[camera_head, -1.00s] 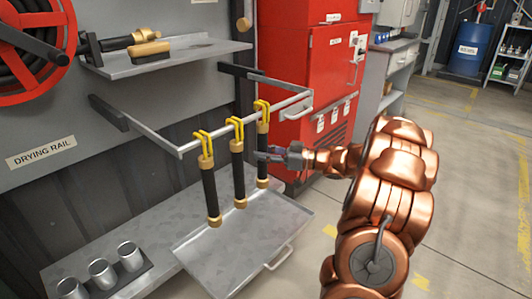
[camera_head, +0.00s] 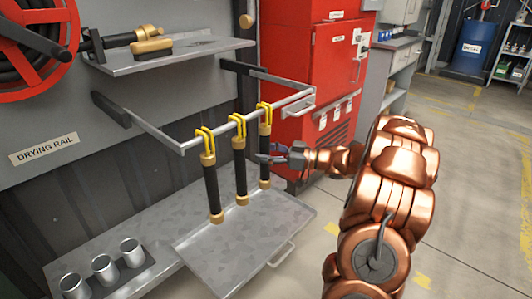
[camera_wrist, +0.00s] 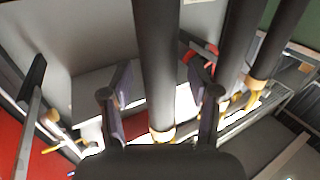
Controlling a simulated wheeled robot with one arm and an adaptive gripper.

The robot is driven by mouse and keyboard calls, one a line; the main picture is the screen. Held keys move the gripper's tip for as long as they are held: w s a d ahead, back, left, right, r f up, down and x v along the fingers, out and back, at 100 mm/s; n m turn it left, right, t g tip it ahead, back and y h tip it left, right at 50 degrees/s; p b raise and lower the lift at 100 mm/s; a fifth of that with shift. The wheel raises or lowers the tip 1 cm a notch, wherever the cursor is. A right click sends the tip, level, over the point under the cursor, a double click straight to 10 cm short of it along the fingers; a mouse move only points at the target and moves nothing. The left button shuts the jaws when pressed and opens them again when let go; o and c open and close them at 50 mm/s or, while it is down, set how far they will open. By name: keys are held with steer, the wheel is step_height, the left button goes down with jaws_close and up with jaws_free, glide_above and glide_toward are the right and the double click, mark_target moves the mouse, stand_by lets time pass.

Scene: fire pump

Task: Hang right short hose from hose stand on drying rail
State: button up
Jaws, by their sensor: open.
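Three short black hoses with brass ends hang upright by yellow loops from the drying rail (camera_head: 150,129): the left hose (camera_head: 212,188), the middle hose (camera_head: 240,172) and the right hose (camera_head: 264,143). My gripper (camera_head: 268,158) is open at the lower half of the right hose. In the wrist view, a black hose (camera_wrist: 157,60) passes between the spread fingers of my gripper (camera_wrist: 162,100), with visible space on both sides; the other two hang to the right. The hose stand's metal cups (camera_head: 103,268) at lower left look empty.
A metal tray (camera_head: 235,255) lies below the hoses. A shelf (camera_head: 175,58) with nozzle and brush is above the rail. A red cabinet (camera_head: 330,65) stands close behind the rail's right end. Open floor (camera_head: 470,190) lies to the right.

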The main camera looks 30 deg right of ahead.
steer(key=v, duration=1.2)
stand_by(0.4)
